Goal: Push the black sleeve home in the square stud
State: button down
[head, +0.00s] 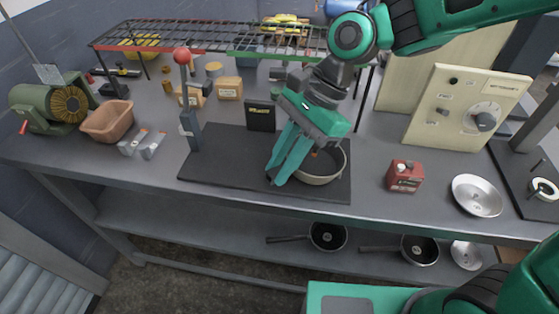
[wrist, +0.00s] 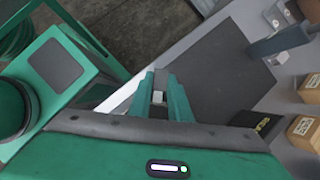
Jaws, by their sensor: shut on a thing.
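My gripper (head: 275,175) reaches down over the left side of a shallow pale pan (head: 322,180) in the head view. Its green fingers are close together, and they show in the wrist view (wrist: 162,75) with a small pale grey square piece (wrist: 158,97) between them. What that piece is cannot be told. The pan stands on a black mat (head: 225,150), and a small orange-brown thing (head: 315,153) shows in it. I cannot make out a black sleeve or a square stud; the gripper hides part of the pan.
A black box (head: 261,115) stands behind the gripper. A wire rack (head: 200,36) spans the back.

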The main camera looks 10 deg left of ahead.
jog(key=shift+w+d, duration=0.5)
jog(key=shift+d, duration=0.1)
dwell(0.7)
jog(key=c, duration=1.6)
grip_release()
jog(key=shift+o, duration=0.2)
jog(key=v, duration=1)
jog(key=shift+w+r, duration=0.2)
jog(key=shift+r, duration=0.1)
jog(key=shift+d, duration=0.1)
